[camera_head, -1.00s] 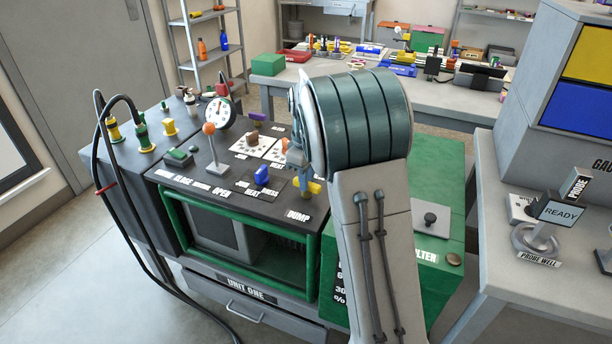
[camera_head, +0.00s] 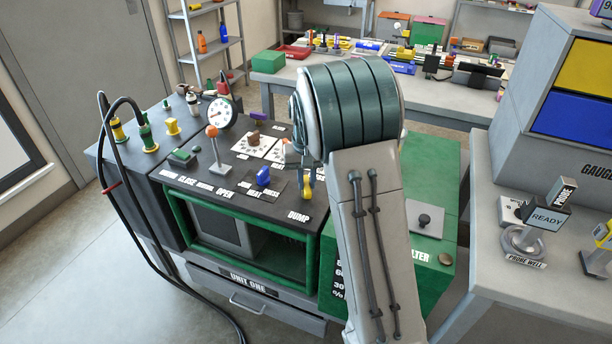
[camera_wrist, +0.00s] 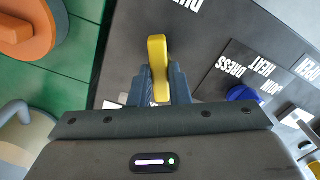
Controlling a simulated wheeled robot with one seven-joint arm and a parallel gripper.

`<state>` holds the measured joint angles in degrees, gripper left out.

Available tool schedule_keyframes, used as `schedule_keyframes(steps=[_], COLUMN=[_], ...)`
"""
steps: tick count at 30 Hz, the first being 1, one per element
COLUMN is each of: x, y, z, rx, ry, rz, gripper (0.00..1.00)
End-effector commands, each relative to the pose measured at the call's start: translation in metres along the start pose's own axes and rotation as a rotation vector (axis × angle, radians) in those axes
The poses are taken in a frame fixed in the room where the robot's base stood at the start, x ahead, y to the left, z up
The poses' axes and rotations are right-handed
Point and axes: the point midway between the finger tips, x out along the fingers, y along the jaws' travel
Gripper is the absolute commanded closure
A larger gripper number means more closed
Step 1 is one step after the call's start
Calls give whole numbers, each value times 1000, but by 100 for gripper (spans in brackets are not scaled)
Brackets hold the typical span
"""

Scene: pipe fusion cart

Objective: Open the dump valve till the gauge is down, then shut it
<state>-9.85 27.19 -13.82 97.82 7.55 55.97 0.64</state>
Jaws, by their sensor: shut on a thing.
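The dump valve's yellow handle (camera_head: 306,192) stands on the black panel top behind the DUMP label (camera_head: 298,217). My gripper (camera_head: 306,178) is over it, mostly hidden behind my arm. In the wrist view the yellow handle (camera_wrist: 158,60) sits between the two fingers of my gripper (camera_wrist: 160,88), which is shut on it. The handle points lengthwise, toward the DUMP lettering (camera_wrist: 185,5). The round white gauge (camera_head: 219,114) stands at the back left of the panel; its needle is too small to read surely.
A lever with an orange knob (camera_head: 212,132) and a blue knob (camera_head: 263,176) stand left of the valve. A black hose (camera_head: 150,245) hangs at the left.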

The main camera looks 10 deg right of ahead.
Motion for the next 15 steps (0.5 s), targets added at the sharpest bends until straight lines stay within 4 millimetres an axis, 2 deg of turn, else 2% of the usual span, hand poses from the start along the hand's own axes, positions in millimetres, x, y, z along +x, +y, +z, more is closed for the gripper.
schedule_keyframes(steps=[6,15], x=[-4,-3], y=[0,0], z=[-2,-2], rx=[181,354], ry=[6,8], rz=[-2,-2], gripper=[100,100])
